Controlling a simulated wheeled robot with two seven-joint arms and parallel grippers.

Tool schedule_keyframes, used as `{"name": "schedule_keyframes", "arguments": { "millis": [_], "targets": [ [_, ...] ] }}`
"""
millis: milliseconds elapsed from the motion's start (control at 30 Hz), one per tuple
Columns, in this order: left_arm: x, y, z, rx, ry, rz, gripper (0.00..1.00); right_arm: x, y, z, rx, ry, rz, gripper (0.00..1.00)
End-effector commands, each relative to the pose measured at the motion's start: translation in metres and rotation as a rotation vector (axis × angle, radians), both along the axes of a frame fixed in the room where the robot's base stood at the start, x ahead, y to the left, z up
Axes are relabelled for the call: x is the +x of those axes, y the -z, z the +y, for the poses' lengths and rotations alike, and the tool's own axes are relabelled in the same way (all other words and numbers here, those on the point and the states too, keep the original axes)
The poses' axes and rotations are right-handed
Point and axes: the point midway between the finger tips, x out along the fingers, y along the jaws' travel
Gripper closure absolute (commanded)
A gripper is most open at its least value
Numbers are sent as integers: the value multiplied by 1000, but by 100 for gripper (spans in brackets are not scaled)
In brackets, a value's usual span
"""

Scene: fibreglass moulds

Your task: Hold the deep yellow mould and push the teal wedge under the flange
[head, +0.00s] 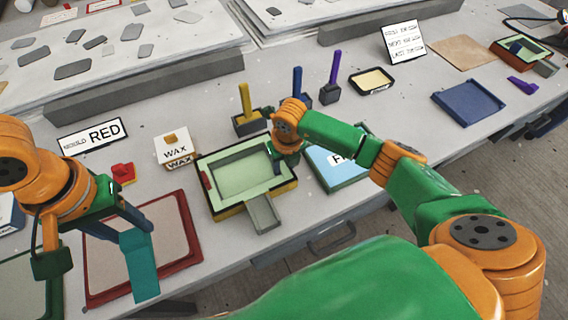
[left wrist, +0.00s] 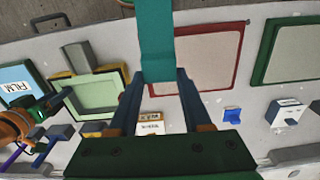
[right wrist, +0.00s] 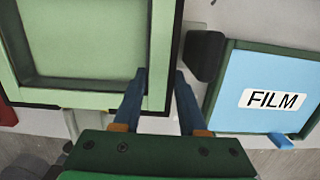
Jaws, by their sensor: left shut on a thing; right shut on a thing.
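The deep yellow mould (head: 240,167) has a pale green top and inside with a dark yellow outer side. It sits on the table in the middle of the head view and fills the upper left of the right wrist view (right wrist: 85,40). My right gripper (head: 280,168) is shut on its right rim; the arm partly hides the grip. My left gripper (head: 134,232) is shut on the teal wedge (head: 141,268), holding it over the red-framed panel, left of the mould and apart from it. The wedge extends beyond the fingers in the left wrist view (left wrist: 157,40).
A grey-green block (head: 263,213) juts from the mould's front side. The red-framed panel (head: 180,272) lies to its left. A WAX box (head: 172,147) and upright tools (head: 247,103) stand behind. A blue FILM box (head: 345,178) lies close on the right. The table's front edge is near.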

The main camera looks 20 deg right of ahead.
Motion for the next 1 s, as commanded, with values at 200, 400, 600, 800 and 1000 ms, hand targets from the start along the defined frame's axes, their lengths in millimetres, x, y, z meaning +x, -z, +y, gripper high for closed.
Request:
{"name": "schedule_keyframes", "arguments": {
  "millis": [200,400,600,800,1000],
  "targets": [
    [0,0,0,0,0,0,100,0,0,0,0,0,-2,100],
    [0,0,0,0,0,0,100,0,0,0,0,0,-1,28],
    [0,0,0,0,0,0,100,0,0,0,0,0,-1,28],
    [0,0,0,0,0,0,100,0,-13,0,0,-1,-4,28],
    [0,5,0,0,0,0,100,-6,-61,0,0,-3,-7,28]
  ]
}}
